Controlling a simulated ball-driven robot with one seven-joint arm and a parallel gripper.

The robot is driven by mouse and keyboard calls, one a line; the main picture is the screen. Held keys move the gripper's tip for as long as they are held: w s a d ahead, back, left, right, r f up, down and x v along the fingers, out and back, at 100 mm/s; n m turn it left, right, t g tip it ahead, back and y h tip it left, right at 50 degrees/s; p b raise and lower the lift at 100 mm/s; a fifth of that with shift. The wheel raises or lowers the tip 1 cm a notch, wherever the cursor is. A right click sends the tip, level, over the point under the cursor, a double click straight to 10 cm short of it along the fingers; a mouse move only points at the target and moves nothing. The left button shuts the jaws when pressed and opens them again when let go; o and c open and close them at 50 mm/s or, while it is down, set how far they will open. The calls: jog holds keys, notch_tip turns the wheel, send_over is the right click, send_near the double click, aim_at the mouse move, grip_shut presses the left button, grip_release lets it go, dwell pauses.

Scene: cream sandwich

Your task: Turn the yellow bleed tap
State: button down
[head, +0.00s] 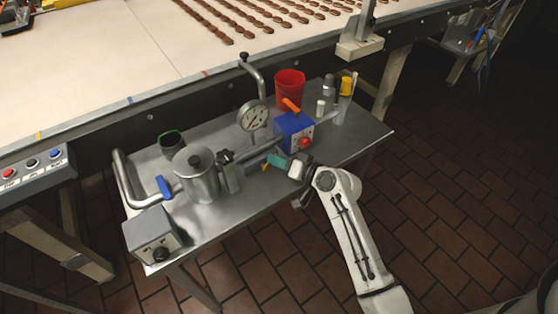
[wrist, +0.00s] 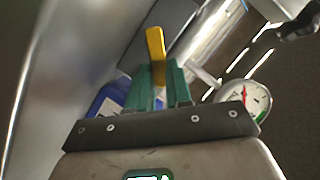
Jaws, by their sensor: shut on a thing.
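The yellow bleed tap (wrist: 156,42) stands up between the green fingers of my gripper (wrist: 158,70) in the wrist view. The fingers are shut on it, and its upper part sticks out past the fingertips. In the head view my gripper (head: 275,161) is low over the metal bench, between the steel pot and the blue box. There the tap is mostly hidden by the gripper and pipework.
A conveyor (head: 110,60) runs behind.

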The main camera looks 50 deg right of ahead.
jog(key=shift+d+f+m+b, duration=0.2)
jog(key=shift+f+m+b, duration=0.15)
jog(key=shift+b, duration=0.45)
jog(key=shift+s+d+f+m+t+y+b, duration=0.15)
jog(key=shift+f+m+t+y+b, duration=0.2)
jog(key=shift+m+b, duration=0.3)
jog(key=shift+r+y, duration=0.15)
jog(key=shift+y, duration=0.1)
jog(key=c, duration=1)
grip_release()
jog(key=shift+c, duration=0.2)
jog(key=b+v, duration=0.1)
jog(key=v, duration=0.9)
jog(key=shift+s+b, duration=0.3)
jog(key=shift+s, duration=0.1)
